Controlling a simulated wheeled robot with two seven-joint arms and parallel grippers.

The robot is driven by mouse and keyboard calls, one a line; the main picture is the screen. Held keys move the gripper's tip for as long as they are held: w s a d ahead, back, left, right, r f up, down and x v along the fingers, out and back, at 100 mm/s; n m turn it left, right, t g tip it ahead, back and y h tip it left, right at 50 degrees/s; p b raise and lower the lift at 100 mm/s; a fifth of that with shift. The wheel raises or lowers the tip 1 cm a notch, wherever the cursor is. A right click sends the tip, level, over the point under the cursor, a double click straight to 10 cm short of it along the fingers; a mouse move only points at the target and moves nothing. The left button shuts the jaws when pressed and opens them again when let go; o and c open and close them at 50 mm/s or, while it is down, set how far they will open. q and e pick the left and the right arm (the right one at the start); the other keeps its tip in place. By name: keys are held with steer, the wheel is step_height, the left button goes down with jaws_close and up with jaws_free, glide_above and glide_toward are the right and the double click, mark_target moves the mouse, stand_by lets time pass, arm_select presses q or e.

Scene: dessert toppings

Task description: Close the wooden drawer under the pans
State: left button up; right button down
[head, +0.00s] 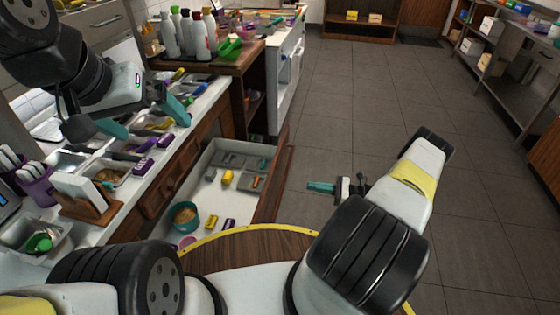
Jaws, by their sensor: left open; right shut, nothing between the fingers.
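The wooden drawer (272,190) stands pulled open below the counter, its brown front panel out over the floor and its white inside showing. Metal pans (68,160) of toppings sit in the counter above it. My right gripper (312,187) is shut and empty, just right of the drawer's front panel, with a small gap seen between them. My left gripper (144,118) is open, above the pans, with nothing seen between its teal fingers. The drawer's near end is partly hidden by my own body.
In the drawer lie a teal bowl (185,214), a yellow item (227,177) and several small packets. A purple cup (37,185) and a wooden stand (88,204) are on the counter. Bottles (185,35) stand on a far cabinet. The tiled floor (350,110) to the right is clear.

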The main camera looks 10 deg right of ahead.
mark_target(271, 180)
steer(key=x, duration=1.3)
steer(key=shift+w+a, duration=0.1)
steer(key=shift+a, duration=0.2)
steer(key=shift+a, duration=0.1)
